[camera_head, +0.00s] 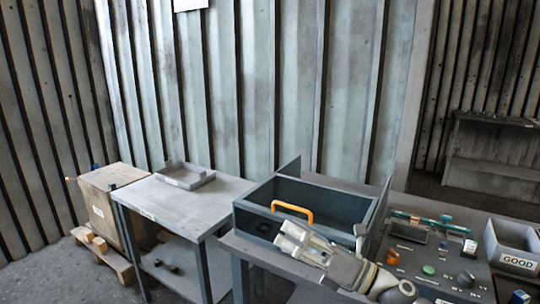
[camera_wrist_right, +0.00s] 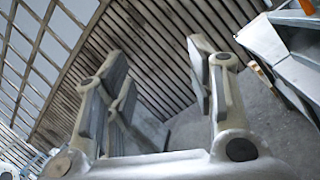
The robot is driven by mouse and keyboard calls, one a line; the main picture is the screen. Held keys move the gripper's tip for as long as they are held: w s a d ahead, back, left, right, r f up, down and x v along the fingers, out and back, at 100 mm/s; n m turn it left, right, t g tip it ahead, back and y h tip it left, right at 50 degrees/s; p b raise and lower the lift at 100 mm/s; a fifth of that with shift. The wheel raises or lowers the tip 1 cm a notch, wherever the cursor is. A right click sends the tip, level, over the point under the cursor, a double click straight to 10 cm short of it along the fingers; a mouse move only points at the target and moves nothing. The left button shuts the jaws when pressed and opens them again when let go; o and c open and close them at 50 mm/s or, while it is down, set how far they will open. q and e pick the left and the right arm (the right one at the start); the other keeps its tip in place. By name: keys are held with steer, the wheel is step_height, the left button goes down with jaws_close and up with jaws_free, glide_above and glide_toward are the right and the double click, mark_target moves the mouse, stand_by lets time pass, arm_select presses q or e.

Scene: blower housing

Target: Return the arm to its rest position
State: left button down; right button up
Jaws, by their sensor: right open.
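My right gripper (camera_head: 288,241) shows in the head view in front of the dark blower housing box, near its orange handle. Its arm comes in from the lower right. In the right wrist view the gripper (camera_wrist_right: 160,95) has its fingers spread wide apart with nothing between them. The floor and a ribbed wall show behind the fingers. My left gripper is in neither view.
The dark open-topped housing (camera_head: 258,222) with an orange handle (camera_head: 292,211) stands on the workbench. A grey table (camera_head: 160,204) with a shallow tray (camera_head: 186,185) is to the left. Small parts and a bin marked GOOD (camera_head: 518,262) are at the right.

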steer(key=s+d+f+m+t+h, duration=0.25)
steer(key=d+f+m+h, duration=0.55)
steer(key=m, duration=0.7)
steer(key=s+d+f+m+t+h, duration=0.2)
steer(key=s+d+f+m+h, duration=0.3)
steer(key=f+m+h, duration=0.85)
steer(key=s+d+f+m+g+y, duration=0.15)
steer(key=s+f+m+g, duration=0.45)
steer(key=s, duration=0.6)
steer(key=s+d+f+m+g+y, duration=0.15)
steer(key=s+f+m+g, duration=0.4)
steer(key=s, duration=0.65)
step_height(320, 180, down, 25)
steer(key=s+g, duration=0.1)
steer(key=s+d+f+n+g, duration=0.1)
steer(key=s+d+f, duration=0.1)
steer(key=s+f, duration=1.5)
steer(key=shift+s+d, duration=0.25)
